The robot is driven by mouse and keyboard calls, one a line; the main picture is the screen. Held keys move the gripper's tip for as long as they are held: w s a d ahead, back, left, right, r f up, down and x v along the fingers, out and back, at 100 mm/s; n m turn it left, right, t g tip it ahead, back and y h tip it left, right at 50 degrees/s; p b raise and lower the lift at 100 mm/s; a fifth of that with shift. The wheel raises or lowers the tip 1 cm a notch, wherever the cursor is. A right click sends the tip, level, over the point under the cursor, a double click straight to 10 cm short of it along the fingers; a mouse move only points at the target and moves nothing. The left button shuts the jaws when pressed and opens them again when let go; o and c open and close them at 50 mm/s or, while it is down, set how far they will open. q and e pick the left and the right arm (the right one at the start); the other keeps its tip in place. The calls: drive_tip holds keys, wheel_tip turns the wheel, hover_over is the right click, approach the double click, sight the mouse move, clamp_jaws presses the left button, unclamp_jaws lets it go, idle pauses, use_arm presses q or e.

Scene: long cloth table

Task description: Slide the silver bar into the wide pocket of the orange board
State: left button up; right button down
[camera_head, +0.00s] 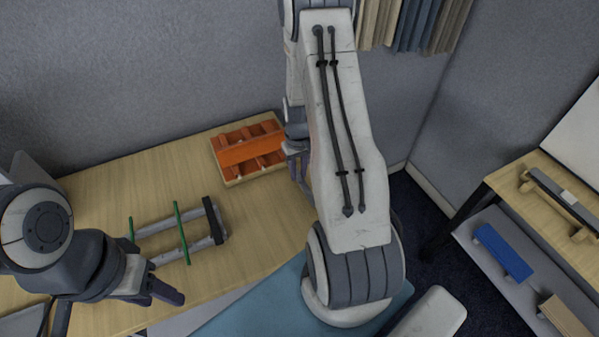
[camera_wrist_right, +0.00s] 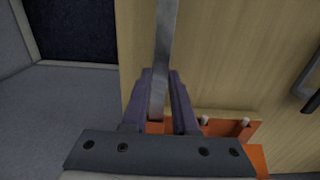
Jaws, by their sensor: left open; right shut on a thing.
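The orange board (camera_head: 235,156) lies on the wooden table near the back wall, with dividers forming pockets across it. In the right wrist view, part of the orange board (camera_wrist_right: 258,155) shows beside and behind my right gripper (camera_wrist_right: 160,85). That gripper is shut on the silver bar (camera_wrist_right: 165,35), a flat grey strip between its fingers. In the head view my right gripper (camera_head: 298,155) is beside the board's right end, and the bar cannot be made out there. Whether the bar touches the board is unclear. My left gripper (camera_head: 168,291) is open and empty, near the table's front.
A rack (camera_head: 180,235) with grey rails, green crosspieces and a black end stands left of centre on the table. The table between rack and board is clear. At the right, another table holds a wooden stand (camera_head: 560,205), with a blue block (camera_head: 502,252) on a lower shelf.

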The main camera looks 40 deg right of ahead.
drive_tip(key=shift+w+d, duration=0.2)
drive_tip(key=shift+w, duration=0.65)
drive_tip(key=shift+w+d, duration=0.1)
drive_tip(key=shift+w, duration=0.2)
drive_tip(key=shift+w+d, duration=0.2)
drive_tip(key=shift+w, duration=0.75)
drive_tip(key=shift+w+d, duration=0.2)
drive_tip(key=shift+w, duration=0.7)
drive_tip(key=shift+w+d, duration=0.1)
drive_tip(key=shift+w, duration=0.2)
drive_tip(key=shift+w+d, duration=0.1)
drive_tip(key=shift+w, duration=0.3)
drive_tip(key=shift+s, duration=0.1)
drive_tip(key=shift+s+a, duration=0.35)
drive_tip(key=shift+s, duration=1)
drive_tip(key=shift+s+a, duration=0.3)
drive_tip(key=shift+s, duration=1.05)
drive_tip(key=shift+s+a, duration=0.35)
drive_tip(key=shift+s, duration=1)
drive_tip(key=shift+w+d+p, duration=0.25)
drive_tip(key=shift+w+p, duration=0.1)
drive_tip(key=shift+w, duration=0.75)
